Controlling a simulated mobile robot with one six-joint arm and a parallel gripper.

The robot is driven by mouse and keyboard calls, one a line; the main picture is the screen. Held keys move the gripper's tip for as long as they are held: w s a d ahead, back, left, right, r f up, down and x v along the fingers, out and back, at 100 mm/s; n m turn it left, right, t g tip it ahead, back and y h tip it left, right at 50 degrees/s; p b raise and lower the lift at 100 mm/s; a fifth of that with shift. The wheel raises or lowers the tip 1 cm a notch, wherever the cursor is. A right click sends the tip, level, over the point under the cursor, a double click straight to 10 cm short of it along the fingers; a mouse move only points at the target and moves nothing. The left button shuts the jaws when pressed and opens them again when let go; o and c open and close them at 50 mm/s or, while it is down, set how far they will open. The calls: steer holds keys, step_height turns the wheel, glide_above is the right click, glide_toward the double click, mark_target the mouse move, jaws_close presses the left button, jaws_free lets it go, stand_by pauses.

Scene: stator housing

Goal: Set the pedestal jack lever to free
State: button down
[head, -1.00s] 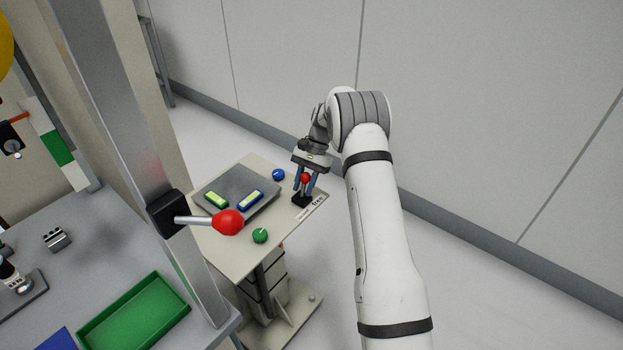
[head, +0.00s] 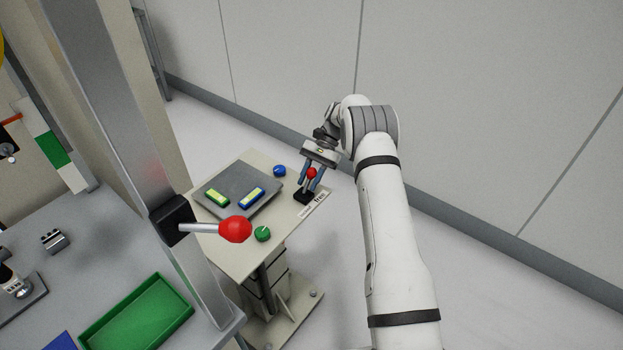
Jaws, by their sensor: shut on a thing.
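The jack lever is a short stalk with a red knob (head: 311,172) on a black base (head: 302,196) at the right corner of the pedestal's cream top (head: 232,258). My gripper (head: 311,179) comes down from above with its blue-grey fingers on either side of the lever, shut on it just at the knob. The lever leans to the right of its base, toward the "free" end of the label (head: 313,203) printed beside it. The other word on the label is too small to read surely. The fingers partly hide the stalk.
On the pedestal top are a grey plate (head: 238,180) with two small coloured blocks, a blue knob (head: 279,170) and a green knob (head: 263,233). A larger red-knobbed lever (head: 235,229) juts from a metal post at left. A green tray (head: 140,312) lies on the bench.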

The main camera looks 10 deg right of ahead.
steer(key=c, duration=1.1)
jaws_free()
steer(key=shift+s, duration=0.1)
steer(key=b+v, duration=0.1)
steer(key=v, duration=0.6)
steer(key=shift+w+d+r, duration=0.15)
steer(key=shift+w+r, duration=0.05)
steer(key=shift+w, duration=0.05)
